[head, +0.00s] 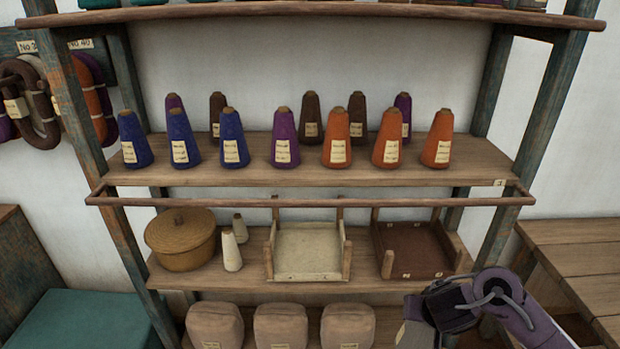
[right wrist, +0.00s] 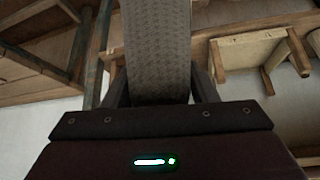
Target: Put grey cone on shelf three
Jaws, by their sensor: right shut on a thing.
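My right gripper (right wrist: 158,82) is shut on the grey cone (right wrist: 158,45), whose textured grey side fills the space between the fingers in the right wrist view. In the head view my right gripper (head: 428,318) is at the lower right, in front of the rack and below the level of the tray shelf; a pale piece of the cone (head: 413,335) shows at the bottom edge. The upper cone shelf (head: 400,176) holds blue, purple, brown and orange cones, with a small tag at its right end that I cannot read surely. My left gripper is out of view.
A rail (head: 310,202) runs along the rack's front. The shelf below holds a lidded basket (head: 180,240), two cream cones, a pale tray (head: 308,250) and a brown tray (head: 415,250). Wrapped bundles (head: 280,327) sit lowest. A wooden table (head: 580,260) stands right.

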